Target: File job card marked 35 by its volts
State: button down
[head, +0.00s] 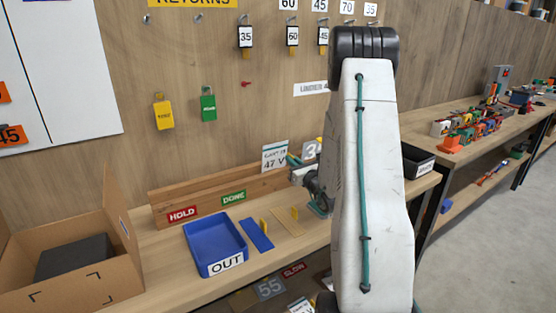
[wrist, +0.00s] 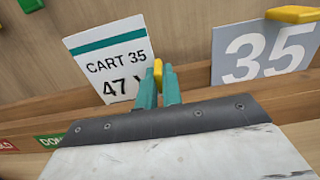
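The job card (head: 275,157) is white with a teal stripe and reads "CART 35" and "47 V", its lower part partly cut off in the wrist view (wrist: 110,62). It stands upright at the wooden rack, just left of a grey plate marked 35 (wrist: 265,52), which my arm partly hides in the head view (head: 312,150). My gripper (wrist: 160,85) has its two teal fingers close together, with a yellow tab (wrist: 158,72) filling the narrow gap. The tab is at the card's right edge and looks joined to it. The fingers appear shut on it.
The wooden rack (head: 160,200) carries a red HOLD label (head: 183,213) and a green DONE label (head: 233,198). A blue OUT tray (head: 215,245), a blue plate (head: 257,235) and a tan plate (head: 287,222) lie in front. A cardboard box (head: 75,280) stands left. Tags hang on the wall.

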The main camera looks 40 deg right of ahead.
jog(key=shift+r, duration=0.45)
jog(key=shift+r, duration=1.15)
jog(key=shift+r, duration=0.15)
jog(key=shift+s+a+r, duration=0.2)
jog(key=shift+s+r, duration=0.45)
jog(key=shift+s, duration=0.1)
jog(key=shift+s+a+r, duration=0.15)
jog(key=shift+s+r, duration=0.45)
jog(key=shift+s, duration=0.1)
dwell(0.5)
